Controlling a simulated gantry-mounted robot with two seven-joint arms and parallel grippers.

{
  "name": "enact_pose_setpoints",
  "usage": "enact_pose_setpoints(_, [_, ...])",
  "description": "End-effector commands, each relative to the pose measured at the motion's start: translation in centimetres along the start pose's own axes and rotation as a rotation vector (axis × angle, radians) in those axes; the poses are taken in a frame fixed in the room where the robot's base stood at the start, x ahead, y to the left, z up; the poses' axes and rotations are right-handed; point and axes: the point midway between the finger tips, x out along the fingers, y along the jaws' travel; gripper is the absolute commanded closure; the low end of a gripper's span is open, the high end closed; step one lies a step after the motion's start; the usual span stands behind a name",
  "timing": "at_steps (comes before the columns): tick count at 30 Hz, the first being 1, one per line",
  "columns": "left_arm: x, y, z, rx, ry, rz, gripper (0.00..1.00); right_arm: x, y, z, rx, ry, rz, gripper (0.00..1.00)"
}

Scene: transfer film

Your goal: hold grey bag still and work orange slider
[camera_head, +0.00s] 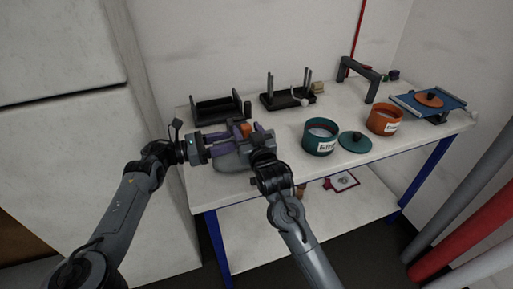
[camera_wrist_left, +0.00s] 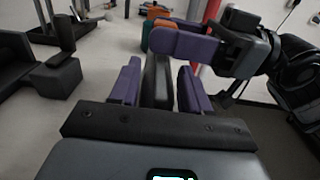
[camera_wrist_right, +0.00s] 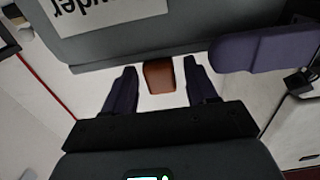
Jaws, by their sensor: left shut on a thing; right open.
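The grey bag (camera_head: 232,163) lies on the near left part of the table. In the right wrist view its grey side (camera_wrist_right: 190,28) carries a label reading "powder", upside down. My left gripper (camera_wrist_left: 157,85) is shut on a dark grey edge of the bag between its purple fingers. The orange slider (camera_head: 245,130) shows at the bag's top. In the right wrist view the slider (camera_wrist_right: 159,77) sits between the tips of my right gripper (camera_wrist_right: 160,88), which is open with gaps on both sides. A purple left finger (camera_wrist_right: 262,48) shows beside the bag there.
A teal pot (camera_head: 322,148), its teal lid (camera_head: 355,142) and an orange pot (camera_head: 384,130) stand to the right. Dark fixtures (camera_head: 216,119) (camera_head: 285,101) stand behind the bag. A blue stand (camera_head: 405,104) is at the far right. The table's front edge is close.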

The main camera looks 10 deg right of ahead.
Motion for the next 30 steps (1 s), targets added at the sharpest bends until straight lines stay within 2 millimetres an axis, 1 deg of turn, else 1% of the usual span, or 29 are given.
enact_pose_setpoints(3, [0.0, 0.0, 0.0, 0.000, 0.000, 0.000, 0.97, -2.1, 0.0, 0.1, -0.001, 0.001, 0.000, 0.43])
enact_pose_setpoints(9, [0.0, 0.0, 0.0, 0.000, 0.000, 0.000, 0.97, -5.5, -0.1, 0.1, -0.001, 0.000, -0.001, 0.43])
enact_pose_setpoints(15, [0.0, 0.0, 0.0, -0.001, 0.000, 0.000, 0.97, -7.9, 0.0, 0.1, -0.001, 0.000, 0.000, 0.43])
enact_pose_setpoints(21, [0.0, 0.0, 0.0, -0.001, 0.000, 0.000, 0.97, -8.9, 0.0, 0.0, -0.001, 0.001, -0.001, 0.43])
enact_pose_setpoints(30, [0.0, 0.0, 0.0, -0.001, 0.000, 0.000, 0.97, -9.0, 0.0, 0.0, -0.001, 0.000, 0.000, 0.43])
